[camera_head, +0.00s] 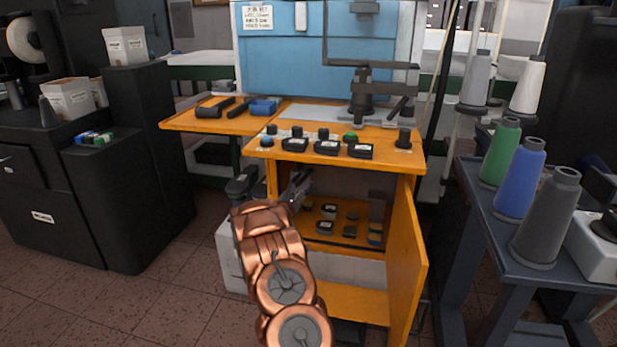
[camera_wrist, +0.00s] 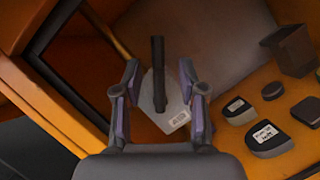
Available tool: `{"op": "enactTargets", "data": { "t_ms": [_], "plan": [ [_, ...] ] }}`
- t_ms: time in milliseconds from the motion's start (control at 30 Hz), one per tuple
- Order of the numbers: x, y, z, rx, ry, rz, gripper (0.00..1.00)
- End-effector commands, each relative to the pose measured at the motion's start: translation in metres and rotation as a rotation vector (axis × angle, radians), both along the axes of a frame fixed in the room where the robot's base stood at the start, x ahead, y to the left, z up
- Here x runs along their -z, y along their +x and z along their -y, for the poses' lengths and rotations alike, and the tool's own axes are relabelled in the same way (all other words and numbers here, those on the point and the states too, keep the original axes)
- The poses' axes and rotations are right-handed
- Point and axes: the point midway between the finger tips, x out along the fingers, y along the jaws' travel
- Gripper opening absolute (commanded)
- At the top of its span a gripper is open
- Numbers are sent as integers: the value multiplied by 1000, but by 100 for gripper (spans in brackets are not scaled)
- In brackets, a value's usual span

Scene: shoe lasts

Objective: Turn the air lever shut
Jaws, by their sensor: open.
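In the wrist view, a dark bar-shaped lever (camera_wrist: 158,75) stands over a pale grey plate (camera_wrist: 174,115) with a small label, inside the orange cabinet; it looks like the air lever. My gripper (camera_wrist: 160,84) is open, with one finger on each side of the lever and a visible gap to each. I cannot tell the depth between fingertips and lever. In the head view, my gripper (camera_head: 298,187) reaches into the upper left of the cabinet opening (camera_head: 345,182). My copper-coloured arm and the cabinet's front hide the lever there.
The orange cabinet door (camera_head: 408,265) hangs open at the right. Several dark pads and blocks lie on the inner shelf (camera_head: 348,238), right of my gripper. The worktop (camera_head: 394,155) above carries more dark pieces. A rack with thread cones (camera_head: 520,180) stands at right.

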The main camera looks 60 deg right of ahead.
Motion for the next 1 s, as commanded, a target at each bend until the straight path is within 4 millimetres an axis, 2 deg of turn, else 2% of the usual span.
{"op": "enactTargets", "data": {
  "t_ms": [100, 300, 500, 767, 1000],
  "plan": [
    [-4, 2, 16, 1, -3, 3, 41],
    [-10, 4, 36, -1, 0, 2, 41],
    [-14, 5, 44, 1, -1, -1, 41],
    [-14, 4, 45, 2, 0, -1, 41],
    [-14, 4, 45, 2, 0, -1, 17]
  ]
}}
